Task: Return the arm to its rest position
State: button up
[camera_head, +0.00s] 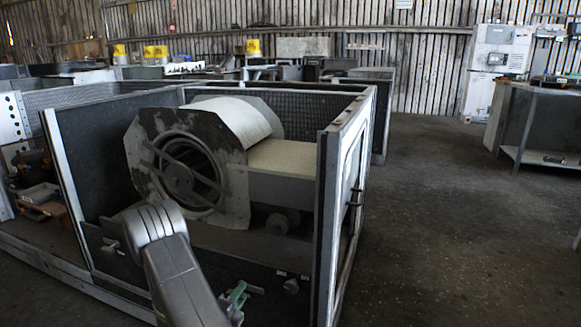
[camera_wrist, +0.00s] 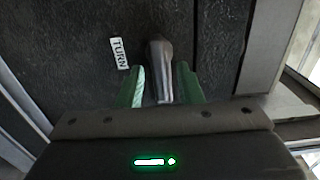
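My gripper (camera_wrist: 160,68) shows in the wrist view with its two green fingers apart. A grey lever handle (camera_wrist: 160,62) lies between the fingers, with narrow dark gaps beside it, so the fingers do not look closed on it. A white label reading TURN (camera_wrist: 121,53) is on the dark panel left of the lever. In the head view my arm reaches forward low in front of the blower enclosure, and the green fingers of my gripper (camera_head: 237,296) show near its lower front panel. Part of the gripper is hidden behind my arm.
The blower housing (camera_head: 190,165) sits inside the enclosure, behind the dark front panel. The enclosure's right corner post (camera_head: 326,220) stands close to my gripper. A small fitting (camera_head: 291,286) is on the panel to its right. Open floor (camera_head: 450,220) lies right of the enclosure.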

jog(key=shift+s, duration=0.1)
jog(key=p+v, duration=0.3)
jog(key=v, duration=1.1)
jog(key=b+x, duration=0.3)
jog(key=x, duration=1.1)
jog(key=shift+w, duration=0.2)
jog(key=shift+s+r+n, duration=0.15)
jog(key=shift+n, duration=0.75)
jog(key=shift+a+r+n, duration=0.1)
jog(key=shift+r+n, duration=0.05)
jog(key=shift+n, duration=0.75)
jog(key=shift+r+n, duration=0.1)
jog(key=shift+n, duration=0.8)
